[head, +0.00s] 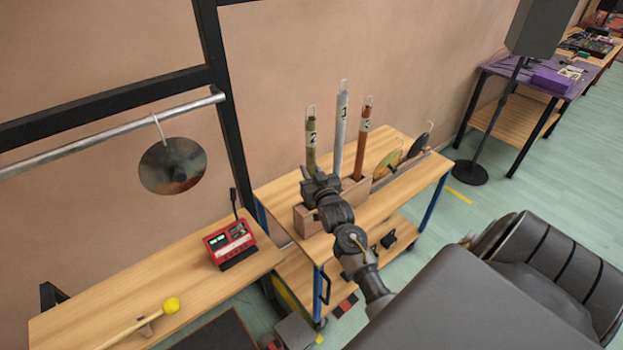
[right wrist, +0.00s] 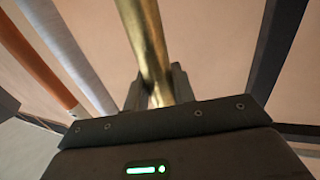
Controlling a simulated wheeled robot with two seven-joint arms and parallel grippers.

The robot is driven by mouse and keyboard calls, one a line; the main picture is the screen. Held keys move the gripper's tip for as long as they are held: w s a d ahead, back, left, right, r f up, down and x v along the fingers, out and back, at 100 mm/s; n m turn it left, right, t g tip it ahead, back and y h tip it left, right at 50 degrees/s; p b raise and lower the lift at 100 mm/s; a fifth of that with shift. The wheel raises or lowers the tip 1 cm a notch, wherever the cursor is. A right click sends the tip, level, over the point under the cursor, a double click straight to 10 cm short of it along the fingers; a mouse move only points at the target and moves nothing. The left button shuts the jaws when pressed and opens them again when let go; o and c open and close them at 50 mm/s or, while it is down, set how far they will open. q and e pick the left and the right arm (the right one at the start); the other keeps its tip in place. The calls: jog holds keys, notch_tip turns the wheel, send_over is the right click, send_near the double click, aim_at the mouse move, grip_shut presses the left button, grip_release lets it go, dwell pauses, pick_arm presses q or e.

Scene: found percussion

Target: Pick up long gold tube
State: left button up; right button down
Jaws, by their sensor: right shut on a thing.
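The gold tube (head: 311,150), marked "2" and with a loop on top, stands upright in the wooden block holder (head: 307,222) on the wheeled table. My right gripper (head: 318,182) is at this tube, on its near side, and covers its lower part. In the right wrist view the gold tube (right wrist: 148,40) runs between the two fingers (right wrist: 157,88), which are shut on it. Whether its lower end is still in the holder is hidden. My left gripper is not in view.
A silver tube "1" (head: 341,130) and a copper tube "3" (head: 363,140) stand close to the right. Two small discs (head: 386,165) stand on the table's right side. A red device (head: 230,243) and a yellow-headed mallet (head: 171,305) lie on the left bench.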

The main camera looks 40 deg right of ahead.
aim_at(311, 119)
jog(key=shift+r, duration=0.15)
notch_tip(311, 119, up, 18)
jog(key=b, duration=0.3)
dwell(1.3)
